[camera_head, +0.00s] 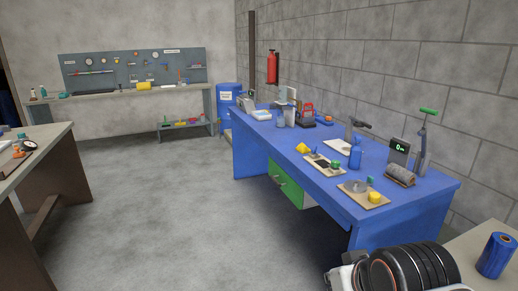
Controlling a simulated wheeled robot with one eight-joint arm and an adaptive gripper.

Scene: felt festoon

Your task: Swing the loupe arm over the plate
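I cannot tell for certain which thing is the loupe arm. An upright grey stand with a green-topped bar (425,135) stands at the right back of the blue bench (420,212). A smaller dark stand with an angled head (357,125) stands to its left. The plate is also not certain: a tan board (350,200) near the bench's front right edge carries a grey round piece (357,186), a small green piece and a yellow piece (375,197). Black ribbed and white links of my arm show at the bottom right. My gripper's fingers are not visible.
A second board with dark and green pieces (323,164), a yellow cup (302,148), a blue bottle (355,154), a grey display (399,151) and a grey roll (400,176) crowd the bench. A blue roll (496,255) stands at right. The floor left of the bench is clear.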

